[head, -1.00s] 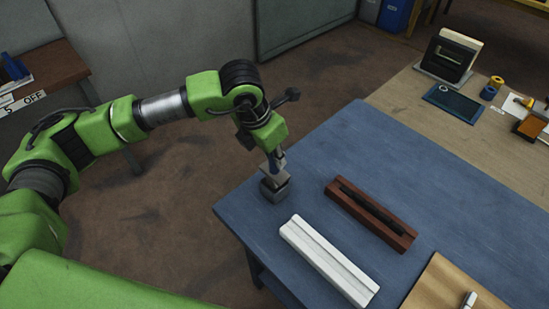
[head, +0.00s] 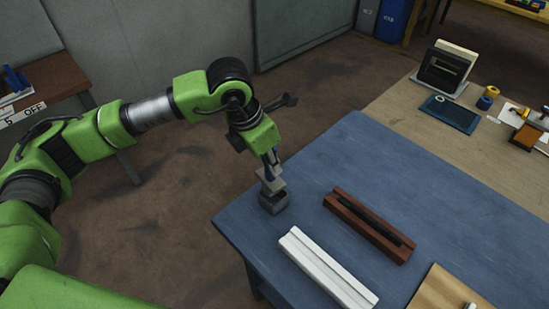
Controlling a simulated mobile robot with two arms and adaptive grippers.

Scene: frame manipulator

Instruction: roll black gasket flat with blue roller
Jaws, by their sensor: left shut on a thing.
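The black gasket (head: 374,221) is a dark strip lying along a reddish-brown channel frame (head: 360,232) on the blue table. My left gripper (head: 271,163) points down over a grey block-like stand (head: 274,203) near the table's left edge. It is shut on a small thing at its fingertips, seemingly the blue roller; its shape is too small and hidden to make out. A grey tilted piece (head: 271,182) shows between the fingers and the stand. The gripper is left of the gasket and apart from it. My right gripper is not in view.
A white channel frame (head: 326,270) lies in front of the brown one. A tan board (head: 445,289) is at the lower right. A wooden bench (head: 470,130) with a black device (head: 446,67) and small items stands behind. The table's far part is clear.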

